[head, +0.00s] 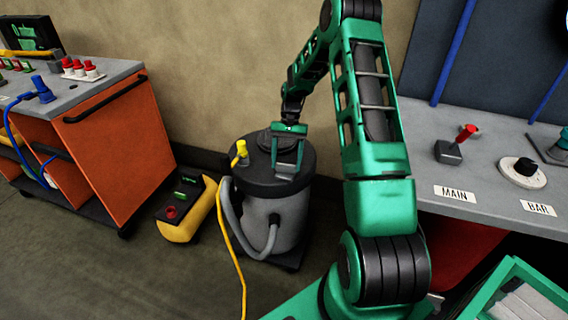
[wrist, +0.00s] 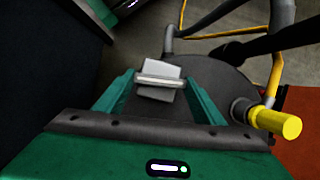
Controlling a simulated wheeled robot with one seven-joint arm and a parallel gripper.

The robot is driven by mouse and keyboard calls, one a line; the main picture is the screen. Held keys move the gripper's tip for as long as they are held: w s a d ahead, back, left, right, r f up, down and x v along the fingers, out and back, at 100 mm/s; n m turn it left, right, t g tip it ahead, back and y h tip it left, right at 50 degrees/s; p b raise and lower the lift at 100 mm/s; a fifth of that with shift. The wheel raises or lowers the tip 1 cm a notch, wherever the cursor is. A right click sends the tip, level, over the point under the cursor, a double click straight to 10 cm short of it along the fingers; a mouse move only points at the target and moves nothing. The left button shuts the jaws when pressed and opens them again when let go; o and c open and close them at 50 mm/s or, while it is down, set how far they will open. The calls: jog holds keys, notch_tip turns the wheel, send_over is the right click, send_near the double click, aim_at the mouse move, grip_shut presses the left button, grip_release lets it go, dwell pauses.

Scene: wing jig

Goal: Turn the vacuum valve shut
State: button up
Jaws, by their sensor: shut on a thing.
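A grey canister (head: 272,222) with a dark lid (head: 262,184) stands on the floor. My gripper (head: 286,160) reaches down over the lid in the head view. In the wrist view, my gripper (wrist: 162,92) is shut on a light grey flat piece (wrist: 158,72) that sits between its fingers above the dark lid. The piece appears to be a handle, but its base is hidden. A yellow-capped fitting (head: 240,152) stands on the lid left of the gripper. It also shows at the right of the wrist view (wrist: 276,122). No label marks the valve.
A yellow box (head: 182,214) with a dark panel lies left of the canister. A grey hose (head: 236,225) and yellow cable (head: 238,270) run beside it. An orange cart (head: 112,140) is left; a bench (head: 495,185) labelled MAIN and BAR is right.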

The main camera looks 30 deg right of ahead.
jog(key=shift+s+m, duration=0.1)
jog(key=shift+m, duration=0.5)
jog(key=o, duration=1.1)
jog(key=shift+c, duration=0.2)
jog(key=v, duration=1)
jog(key=shift+d+r, duration=0.3)
jog(key=shift+r, duration=0.05)
